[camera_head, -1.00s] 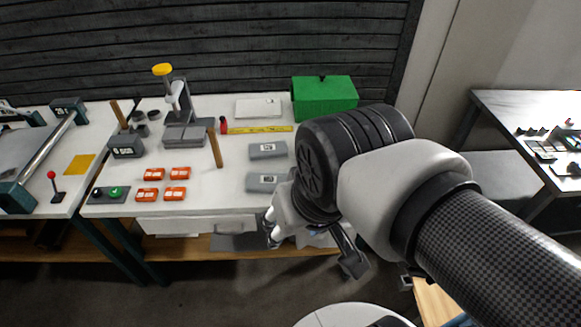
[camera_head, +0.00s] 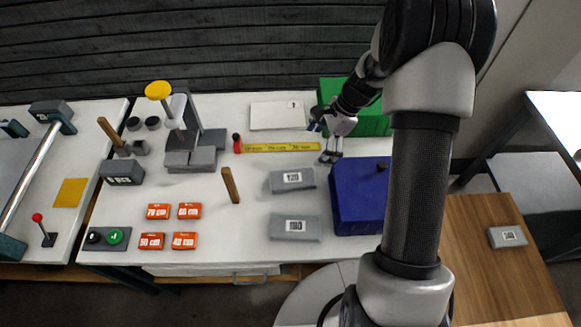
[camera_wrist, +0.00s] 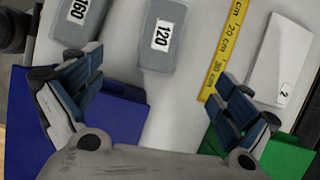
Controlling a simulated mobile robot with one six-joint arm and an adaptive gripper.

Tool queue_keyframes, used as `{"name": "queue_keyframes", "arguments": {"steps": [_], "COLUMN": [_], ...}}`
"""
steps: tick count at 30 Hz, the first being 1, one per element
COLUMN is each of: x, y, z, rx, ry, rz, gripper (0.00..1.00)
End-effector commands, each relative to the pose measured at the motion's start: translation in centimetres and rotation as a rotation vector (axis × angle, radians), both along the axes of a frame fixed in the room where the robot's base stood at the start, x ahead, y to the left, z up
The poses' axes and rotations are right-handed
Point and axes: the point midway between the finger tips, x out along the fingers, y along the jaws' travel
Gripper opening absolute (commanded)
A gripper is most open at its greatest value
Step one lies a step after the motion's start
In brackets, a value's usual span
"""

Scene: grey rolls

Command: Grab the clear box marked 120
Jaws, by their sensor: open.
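The box marked 120 (camera_head: 293,188) lies on the white table; it looks grey and solid, not see-through, with a white label. In the wrist view the box (camera_wrist: 158,62) lies ahead, its 120 label readable. A similar grey box marked 160 (camera_head: 292,236) lies nearer me, and it shows at the wrist view's upper left (camera_wrist: 81,35). My gripper (camera_head: 323,143) is open and empty, above the table to the upper right of the 120 box. In the wrist view its spread fingers (camera_wrist: 160,75) lie either side of the box's near end, apart from it.
A blue box (camera_head: 358,200) stands right of the grey boxes, close to my arm. A green box (camera_head: 382,122) stands behind my gripper. A yellow ruler (camera_head: 280,148) and white case (camera_head: 277,115) lie behind. Another grey box (camera_head: 507,237) lies on the wooden table at right.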

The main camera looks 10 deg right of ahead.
Motion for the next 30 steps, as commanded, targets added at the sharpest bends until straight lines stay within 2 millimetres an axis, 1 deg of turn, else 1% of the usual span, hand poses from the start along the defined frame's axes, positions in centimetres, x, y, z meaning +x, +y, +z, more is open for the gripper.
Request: {"name": "queue_keyframes", "arguments": {"steps": [2,5,12,15,18,21,27,30], "x": [0.1,0.2,0.3,0.4,0.6,0.6,0.7,0.8], "y": [-0.1,0.4,2.4,3.2,3.9,4.3,4.6,4.9], "z": [-1.0,-2.4,-7.4,-9.3,-10.8,-11.7,-12.5,-13.6], "rx": [0.006,0.010,0.009,0.009,0.008,0.007,0.007,0.008], "ry": [0.011,0.016,0.016,0.016,0.014,0.013,0.011,0.014], "rz": [-0.020,-0.027,-0.023,-0.023,-0.024,-0.023,-0.024,-0.023], "gripper": [0.97,0.97,0.97,0.97,0.97,0.97,0.97,0.97]}}
